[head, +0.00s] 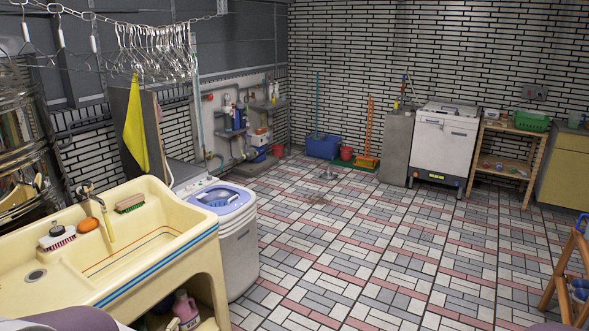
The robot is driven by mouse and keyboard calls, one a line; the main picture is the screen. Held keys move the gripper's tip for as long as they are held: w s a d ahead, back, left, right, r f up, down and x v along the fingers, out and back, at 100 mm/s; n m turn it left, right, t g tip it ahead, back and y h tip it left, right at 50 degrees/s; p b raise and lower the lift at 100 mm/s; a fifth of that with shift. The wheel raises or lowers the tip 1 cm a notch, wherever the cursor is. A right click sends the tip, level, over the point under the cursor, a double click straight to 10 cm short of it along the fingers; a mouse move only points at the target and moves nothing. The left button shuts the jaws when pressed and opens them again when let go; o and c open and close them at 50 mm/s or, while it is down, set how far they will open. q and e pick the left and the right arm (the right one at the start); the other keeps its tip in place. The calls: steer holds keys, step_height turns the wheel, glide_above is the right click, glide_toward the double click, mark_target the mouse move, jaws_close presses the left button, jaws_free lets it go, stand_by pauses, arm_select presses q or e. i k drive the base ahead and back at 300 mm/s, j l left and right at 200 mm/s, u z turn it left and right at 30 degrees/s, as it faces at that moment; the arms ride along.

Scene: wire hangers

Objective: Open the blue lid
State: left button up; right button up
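A white washing machine (236,255) stands just right of the yellow sink in the head view. Its top carries a translucent blue lid (220,198), which appears to lie flat and shut on the machine. The lid is small in the picture, so its edge and handle are hard to make out. Neither of my grippers shows in this view, so I cannot see whether they are open or shut.
The yellow sink (110,245) fills the lower left, with brushes on its rim. Wire hangers (155,50) hang at upper left. A wooden stand (568,275) is at lower right. A white appliance (444,145) stands at the back wall. The tiled floor (370,240) is mostly clear.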

mark_target(245, 197)
steer(key=i+j, duration=0.1)
steer(key=i, duration=0.85)
steer(key=i+j, duration=0.15)
steer(key=i, duration=0.85)
steer(key=i+z, duration=0.3)
steer(key=i, duration=1.15)
steer(key=i+j+u, duration=0.15)
steer(key=i+u, duration=0.75)
steer(key=i+l+u, duration=0.3)
steer(key=i+u, duration=0.15)
steer(key=i, duration=0.05)
